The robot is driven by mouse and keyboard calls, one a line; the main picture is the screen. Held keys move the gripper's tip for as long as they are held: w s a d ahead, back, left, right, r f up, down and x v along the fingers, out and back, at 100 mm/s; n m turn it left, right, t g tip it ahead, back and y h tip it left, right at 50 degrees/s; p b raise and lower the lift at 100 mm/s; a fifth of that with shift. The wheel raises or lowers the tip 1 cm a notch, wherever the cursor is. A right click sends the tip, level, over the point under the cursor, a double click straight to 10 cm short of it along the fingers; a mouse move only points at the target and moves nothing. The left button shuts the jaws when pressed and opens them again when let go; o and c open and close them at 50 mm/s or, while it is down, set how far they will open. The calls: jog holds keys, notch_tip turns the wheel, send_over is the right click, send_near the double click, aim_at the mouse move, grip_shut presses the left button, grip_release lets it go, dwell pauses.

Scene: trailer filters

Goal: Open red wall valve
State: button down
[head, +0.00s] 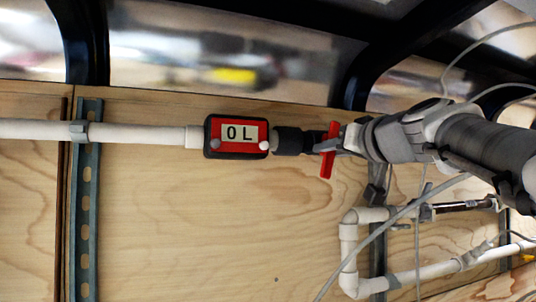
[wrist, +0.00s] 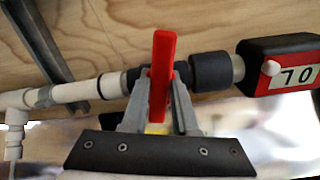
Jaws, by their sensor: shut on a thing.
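The red valve handle (head: 328,160) sits on the white wall pipe, just right of a black coupling (head: 289,140). In the head view it stands roughly upright, crosswise to the pipe. It also shows in the wrist view as a red bar (wrist: 163,58), again across the pipe. My gripper (head: 338,145) reaches in from the right and is shut on the handle. In the wrist view its two grey fingers (wrist: 160,98) lie on either side of the red bar. The valve body behind the handle is mostly hidden.
A red and black meter (head: 237,136) is in line on the pipe to the left. A white pipe loop (head: 349,245) lies below my arm at the right. Metal strut channels (head: 87,200) run up the plywood wall (head: 200,230). Loose cables cross near my arm.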

jog(key=m, duration=0.3)
jog(key=shift+s+a+r+m, duration=0.1)
jog(key=shift+a+r+m, duration=0.1)
jog(key=shift+a+m, duration=0.15)
jog(key=m, duration=0.3)
jog(key=shift+a+r+m, duration=0.2)
jog(key=shift+r+m, duration=0.05)
jog(key=m+p, duration=0.1)
jog(key=m, duration=0.3)
jog(key=shift+s+a+r+p, duration=0.15)
jog(key=shift+r+p, duration=0.25)
jog(key=shift+r+m+p, duration=0.15)
jog(key=shift+m+p, duration=0.15)
jog(key=shift+m, duration=0.65)
jog(key=shift+r+m+p, duration=0.1)
jog(key=shift+m+p, duration=0.2)
jog(key=shift+m, duration=0.65)
jog(key=c, duration=0.7)
grip_release()
jog(key=shift+f, duration=0.1)
jog(key=b+v, duration=0.3)
jog(key=v, duration=1.4)
jog(key=shift+s, duration=0.2)
